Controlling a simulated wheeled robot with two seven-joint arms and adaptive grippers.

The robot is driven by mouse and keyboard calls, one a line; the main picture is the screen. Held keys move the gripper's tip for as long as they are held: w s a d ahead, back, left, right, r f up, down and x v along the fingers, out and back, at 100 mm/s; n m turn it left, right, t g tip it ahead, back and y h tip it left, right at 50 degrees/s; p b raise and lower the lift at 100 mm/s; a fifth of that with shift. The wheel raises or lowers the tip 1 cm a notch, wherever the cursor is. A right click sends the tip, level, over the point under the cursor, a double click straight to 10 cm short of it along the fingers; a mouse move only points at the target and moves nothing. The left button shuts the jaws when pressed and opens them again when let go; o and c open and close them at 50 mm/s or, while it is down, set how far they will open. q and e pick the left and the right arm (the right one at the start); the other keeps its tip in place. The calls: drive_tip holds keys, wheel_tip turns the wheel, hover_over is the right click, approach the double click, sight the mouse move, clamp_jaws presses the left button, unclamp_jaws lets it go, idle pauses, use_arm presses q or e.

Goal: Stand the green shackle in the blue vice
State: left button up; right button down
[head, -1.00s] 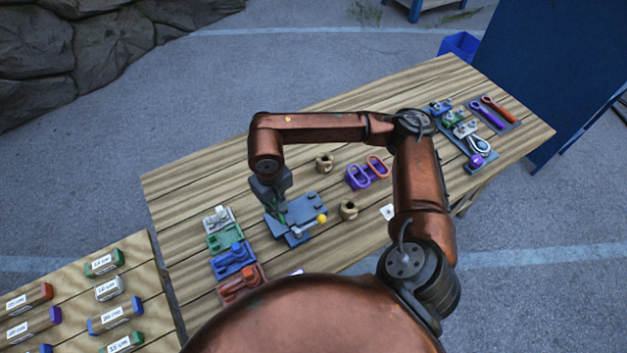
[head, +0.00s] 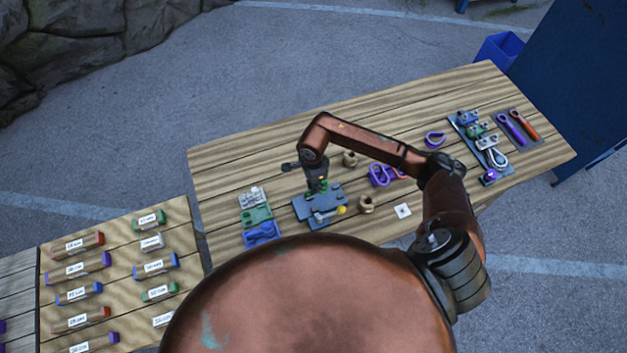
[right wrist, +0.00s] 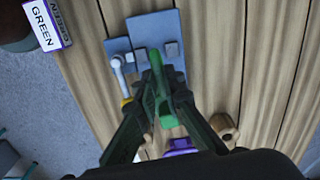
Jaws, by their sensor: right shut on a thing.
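The blue vice (head: 318,209) sits on the wooden table, a blue-grey block on a plate with a lever ending in a yellow ball (head: 341,210). It also shows in the right wrist view (right wrist: 146,30). My right gripper (head: 319,184) is over the vice's far side in the head view. In the right wrist view my right gripper (right wrist: 163,108) is shut on the green shackle (right wrist: 158,88), which points toward the vice's two small grey blocks. I cannot tell whether the shackle touches the vice. My left gripper is out of view.
Purple shackles (head: 379,175) and brown round pieces (head: 365,204) stand close to the vice. Coloured trays (head: 256,213) lie to its left, and a tool board (head: 517,128) lies at the far right. A labelled GREEN block (right wrist: 46,24) shows in the right wrist view.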

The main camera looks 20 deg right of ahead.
drive_tip(key=shift+m, duration=0.4)
drive_tip(key=shift+f, duration=0.15)
drive_tip(key=shift+s+f, duration=0.1)
drive_tip(key=shift+f, duration=0.65)
use_arm(q)
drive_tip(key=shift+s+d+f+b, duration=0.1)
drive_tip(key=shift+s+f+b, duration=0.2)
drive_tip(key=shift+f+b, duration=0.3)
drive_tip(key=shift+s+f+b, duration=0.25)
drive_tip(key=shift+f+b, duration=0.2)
drive_tip(key=shift+b, duration=0.2)
use_arm(e)
drive_tip(key=shift+f, duration=2.4)
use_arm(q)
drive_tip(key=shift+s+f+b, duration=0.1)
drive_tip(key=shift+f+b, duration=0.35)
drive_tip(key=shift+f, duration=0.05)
use_arm(e)
drive_tip(key=shift+f, duration=0.35)
drive_tip(key=c, duration=2)
unclamp_jaws()
drive_tip(key=shift+o, duration=0.2)
